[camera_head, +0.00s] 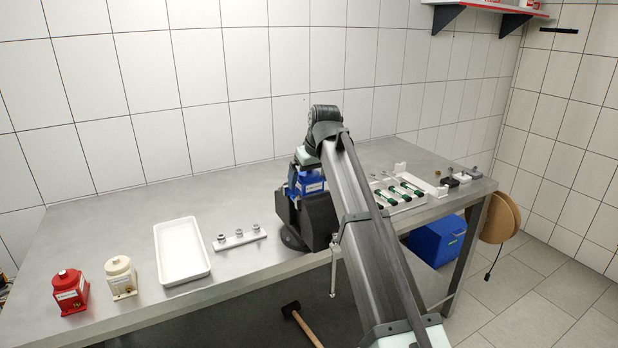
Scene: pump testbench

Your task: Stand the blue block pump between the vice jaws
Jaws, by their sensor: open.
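The blue block pump (309,183) is at the dark vice (318,221) on the front edge of the bench. It looks upright, with its blue body and a pale label showing above the vice. It appears to be between the jaws, but its lower part is hidden, so I cannot tell how it is seated. My gripper (302,166) is open at the top of the blue pump, close above or around it. My arm hides much of the gripper and the vice's right side, and I cannot tell whether the fingers touch the pump.
A red pump (69,293) and a cream pump (121,279) stand at the front left. A white tray (182,276) and a rail with fittings (239,239) lie left of the vice. A white holder with green-handled tools (404,191) lies to the right. The bench behind the white tray is clear.

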